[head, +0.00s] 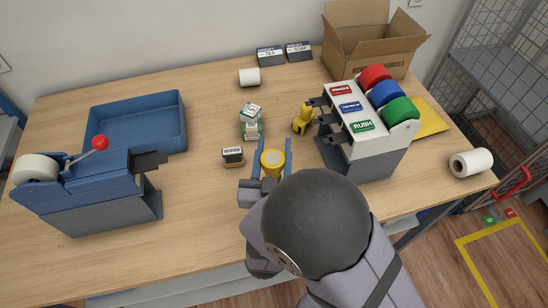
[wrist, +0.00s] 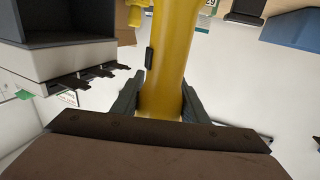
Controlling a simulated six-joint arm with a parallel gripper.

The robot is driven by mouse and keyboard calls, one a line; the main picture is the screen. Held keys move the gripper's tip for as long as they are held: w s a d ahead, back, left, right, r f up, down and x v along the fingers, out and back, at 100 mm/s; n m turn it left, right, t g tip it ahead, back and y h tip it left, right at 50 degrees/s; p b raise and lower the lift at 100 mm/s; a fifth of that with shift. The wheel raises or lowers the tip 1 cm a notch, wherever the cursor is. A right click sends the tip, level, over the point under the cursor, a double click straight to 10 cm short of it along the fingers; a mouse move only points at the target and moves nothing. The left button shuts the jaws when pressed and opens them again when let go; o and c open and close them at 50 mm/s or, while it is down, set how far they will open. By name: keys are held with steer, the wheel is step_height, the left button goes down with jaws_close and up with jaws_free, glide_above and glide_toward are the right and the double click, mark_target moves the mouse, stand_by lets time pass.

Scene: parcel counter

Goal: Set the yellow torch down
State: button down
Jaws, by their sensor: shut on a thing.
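The yellow torch (head: 272,162) is between the two blue fingers of my gripper (head: 274,146), over the front middle of the wooden counter (head: 205,205). Its round, pale-yellow end faces the head camera. In the wrist view the torch's yellow body (wrist: 168,60) runs up from between the dark fingers, with a small black part on its side. My gripper (wrist: 160,100) is shut on it. The torch's lower end is hidden in the head view, and I cannot tell whether it touches the counter.
A stamp (head: 232,155) stands close left of my gripper. A small green-and-white stack (head: 251,123) and a yellow tool (head: 303,119) are behind. The label dispenser (head: 370,155) is to the right; a blue tray (head: 135,118) and tape dispenser (head: 100,195) are left.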

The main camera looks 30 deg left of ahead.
steer(key=shift+f, duration=1.9)
steer(key=shift+f, duration=0.15)
steer(key=c, duration=1)
jaws_free()
steer(key=shift+c, duration=0.2)
steer(key=b+v, duration=0.3)
steer(key=v, duration=0.9)
